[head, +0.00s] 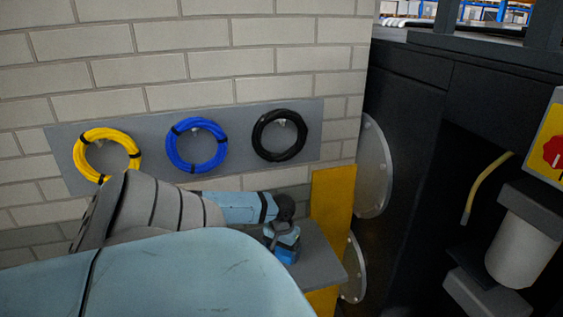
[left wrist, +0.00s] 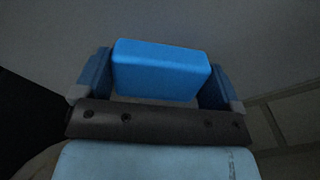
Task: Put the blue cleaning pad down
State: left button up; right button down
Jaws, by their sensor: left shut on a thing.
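The blue cleaning pad (left wrist: 160,70) is a bright blue block. In the left wrist view it sits between the two fingers of my left gripper (left wrist: 155,78), which is shut on it. In the head view my left gripper (head: 283,240) points down over a grey shelf (head: 318,262), with a bit of the blue pad (head: 286,256) showing below the fingers. The pad is at or just above the shelf surface; I cannot tell whether it touches. My left arm hides the near left part of the shelf. My right gripper is not in view.
Yellow (head: 80,150), blue (head: 172,147) and black (head: 259,137) cable coils hang on a grey wall board (head: 235,125). A yellow panel (head: 333,205) stands behind the shelf. Dark machinery with round metal discs (head: 375,165) and a white cylinder (head: 522,250) is at right.

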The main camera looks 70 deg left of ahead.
pick_arm(q)
jog(key=shift+f, duration=0.1)
jog(key=o, duration=0.5)
jog(key=shift+o, duration=0.2)
notch_tip(320, 180, up, 12)
dwell(0.5)
